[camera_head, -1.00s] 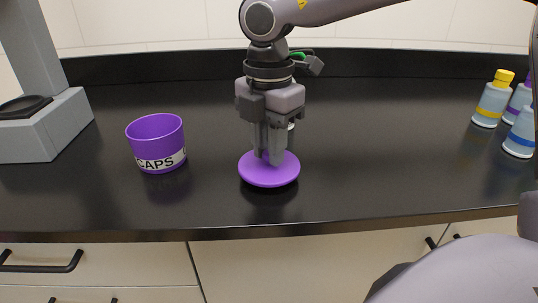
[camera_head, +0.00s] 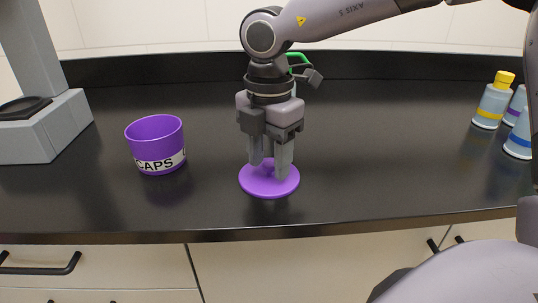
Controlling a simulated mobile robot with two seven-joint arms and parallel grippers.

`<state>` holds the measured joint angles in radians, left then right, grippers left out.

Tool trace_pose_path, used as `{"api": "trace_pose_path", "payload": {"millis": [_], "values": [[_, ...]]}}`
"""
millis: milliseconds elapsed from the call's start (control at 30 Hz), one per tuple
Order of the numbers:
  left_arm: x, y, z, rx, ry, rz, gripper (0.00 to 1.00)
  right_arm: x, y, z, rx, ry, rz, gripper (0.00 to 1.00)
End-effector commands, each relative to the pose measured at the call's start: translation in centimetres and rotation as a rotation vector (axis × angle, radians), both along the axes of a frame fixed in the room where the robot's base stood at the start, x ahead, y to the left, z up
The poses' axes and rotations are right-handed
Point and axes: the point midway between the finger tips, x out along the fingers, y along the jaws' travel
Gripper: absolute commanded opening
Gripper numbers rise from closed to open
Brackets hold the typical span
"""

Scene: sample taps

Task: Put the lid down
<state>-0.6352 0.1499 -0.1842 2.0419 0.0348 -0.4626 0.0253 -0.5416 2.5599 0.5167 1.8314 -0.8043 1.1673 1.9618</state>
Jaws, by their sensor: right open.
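The purple lid (camera_head: 255,188) is a round disc with a small knob. It lies flat on the black counter, near the front edge in the middle of the view. My right gripper (camera_head: 269,172) points straight down over the lid. Its fingers are apart on either side of the knob, with the tips close to the lid's top. The gripper is open, and the fingers partly hide the knob. My left gripper is not in view.
A purple cup labelled CAPS (camera_head: 155,146) stands to the left. A grey stand (camera_head: 42,130) is at the far left. Several bottles, one with a yellow cap (camera_head: 491,102), stand at the right. A green object (camera_head: 299,62) shows partly behind my wrist. The counter (camera_head: 390,150) between is clear.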

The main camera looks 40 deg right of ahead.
Motion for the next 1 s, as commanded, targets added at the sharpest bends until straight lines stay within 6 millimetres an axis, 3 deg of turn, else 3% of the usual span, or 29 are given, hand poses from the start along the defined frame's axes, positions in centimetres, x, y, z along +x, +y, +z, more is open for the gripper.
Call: {"api": "trace_pose_path", "payload": {"millis": [167, 400, 600, 800, 1000], "values": [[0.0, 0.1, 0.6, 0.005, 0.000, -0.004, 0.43, 0.1, 0.0, 1.8, 0.000, -0.006, -0.001, 0.49], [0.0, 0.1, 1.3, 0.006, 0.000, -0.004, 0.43, 0.1, 0.0, 7.2, 0.001, -0.005, -0.001, 0.49], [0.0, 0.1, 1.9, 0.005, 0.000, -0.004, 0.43, 0.1, 0.0, 10.7, -0.001, -0.002, 0.000, 0.49], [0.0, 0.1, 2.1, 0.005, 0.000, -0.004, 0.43, 0.0, 0.0, 12.2, 0.000, 0.000, 0.000, 0.49], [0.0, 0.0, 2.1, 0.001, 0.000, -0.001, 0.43, 0.0, 0.0, 12.3, 0.000, 0.000, 0.000, 0.49]]}}
